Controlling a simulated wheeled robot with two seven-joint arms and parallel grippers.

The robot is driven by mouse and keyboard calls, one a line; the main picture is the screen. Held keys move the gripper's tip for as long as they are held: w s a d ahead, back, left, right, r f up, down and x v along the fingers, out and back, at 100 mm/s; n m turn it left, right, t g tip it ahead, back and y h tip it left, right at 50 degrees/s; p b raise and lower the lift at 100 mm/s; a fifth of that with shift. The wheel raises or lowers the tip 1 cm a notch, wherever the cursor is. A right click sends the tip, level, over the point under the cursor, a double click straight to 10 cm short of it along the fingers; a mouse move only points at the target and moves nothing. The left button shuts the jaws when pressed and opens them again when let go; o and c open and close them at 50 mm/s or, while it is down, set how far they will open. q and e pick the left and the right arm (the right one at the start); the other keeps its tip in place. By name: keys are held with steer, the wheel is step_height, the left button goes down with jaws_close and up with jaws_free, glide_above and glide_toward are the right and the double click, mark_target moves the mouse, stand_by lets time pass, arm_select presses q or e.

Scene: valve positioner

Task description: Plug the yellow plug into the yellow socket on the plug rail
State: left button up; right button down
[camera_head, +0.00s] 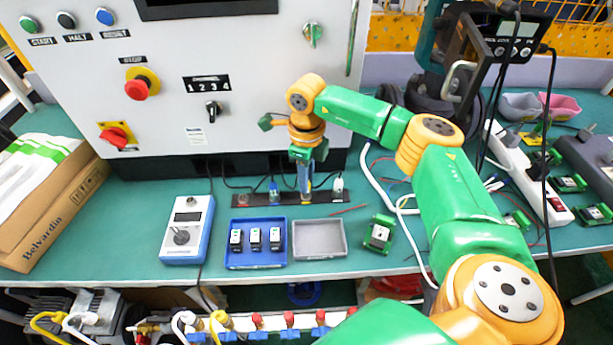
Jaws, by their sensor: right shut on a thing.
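The plug rail (290,199) is a dark strip on the teal bench, at the foot of the white cabinet. My right gripper (305,188) points down at the middle of the rail. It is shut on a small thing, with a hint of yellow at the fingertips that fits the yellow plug. The fingers hide most of the plug and the yellow socket, so I cannot tell whether the plug is seated. A blue plug (273,189) stands on the rail left of the gripper, and a white plug (338,185) stands right of it. My left gripper is not in view.
A blue tray (256,266) with small black modules and an empty grey tray (319,239) lie in front of the rail. A handheld box with a knob (187,229) is at left. A green module (379,233) and a white cable (404,212) lie at right.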

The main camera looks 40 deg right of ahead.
steer(key=shift+f, duration=0.2)
stand_by(0.6)
steer(key=shift+c, duration=1.6)
jaws_free()
step_height(320, 180, up, 7)
steer(key=p, duration=0.6)
steer(key=shift+r, duration=0.15)
